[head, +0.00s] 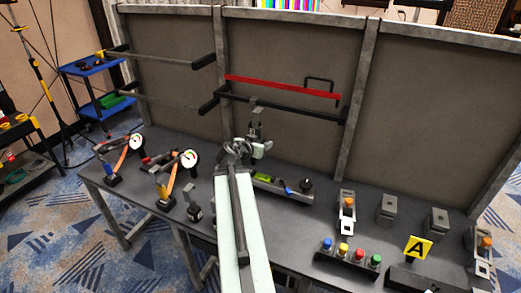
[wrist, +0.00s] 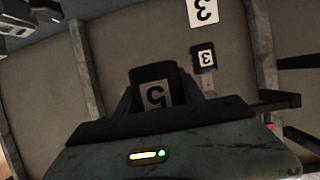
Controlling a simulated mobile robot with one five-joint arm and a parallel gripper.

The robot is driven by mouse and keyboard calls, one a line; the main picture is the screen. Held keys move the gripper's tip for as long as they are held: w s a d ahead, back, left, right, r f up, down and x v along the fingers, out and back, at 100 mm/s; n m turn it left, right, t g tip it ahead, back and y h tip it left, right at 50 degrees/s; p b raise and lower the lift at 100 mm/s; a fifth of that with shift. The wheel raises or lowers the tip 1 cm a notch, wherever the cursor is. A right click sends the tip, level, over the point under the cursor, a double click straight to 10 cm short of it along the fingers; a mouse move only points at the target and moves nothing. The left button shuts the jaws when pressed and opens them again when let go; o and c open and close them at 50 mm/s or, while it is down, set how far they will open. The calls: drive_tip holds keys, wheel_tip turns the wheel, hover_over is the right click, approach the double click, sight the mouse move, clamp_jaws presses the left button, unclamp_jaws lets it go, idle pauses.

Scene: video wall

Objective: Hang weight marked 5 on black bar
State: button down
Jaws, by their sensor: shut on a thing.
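My gripper (head: 258,143) is shut on the dark weight marked 5 (wrist: 153,80). In the wrist view, the weight sits between the fingers and its number appears upside down. In the head view, the weight (head: 257,129) is upright with its grey hook at the top, close to the black bar (head: 300,112). I cannot tell whether the hook touches the bar or is only in front of it. The black bar runs across the middle wall panel, below a red bar (head: 285,87).
The wrist view also shows a dark weight marked 3 (wrist: 203,58) and a white label marked 3 (wrist: 204,11). Another hooked weight (head: 194,203) is on the grey table (head: 150,220). Gauges, a button box (head: 348,256) and a yellow A sign (head: 418,248) occupy the table.

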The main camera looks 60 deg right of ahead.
drive_tip(key=shift+w+d+f+n+t, duration=0.15)
drive_tip(key=shift+d+f+n+t, duration=0.2)
drive_tip(key=shift+f, duration=0.2)
drive_tip(key=shift+d, duration=0.15)
drive_tip(key=d+r+b+x, duration=0.1)
drive_tip(key=r+b+x, duration=0.1)
drive_tip(key=x, duration=1.2)
drive_tip(key=shift+d+r+b, duration=0.3)
drive_tip(key=shift+r+b, duration=0.05)
drive_tip(key=shift+r, duration=0.15)
idle(0.5)
drive_tip(key=c, duration=0.6)
unclamp_jaws()
drive_tip(key=shift+c, duration=0.2)
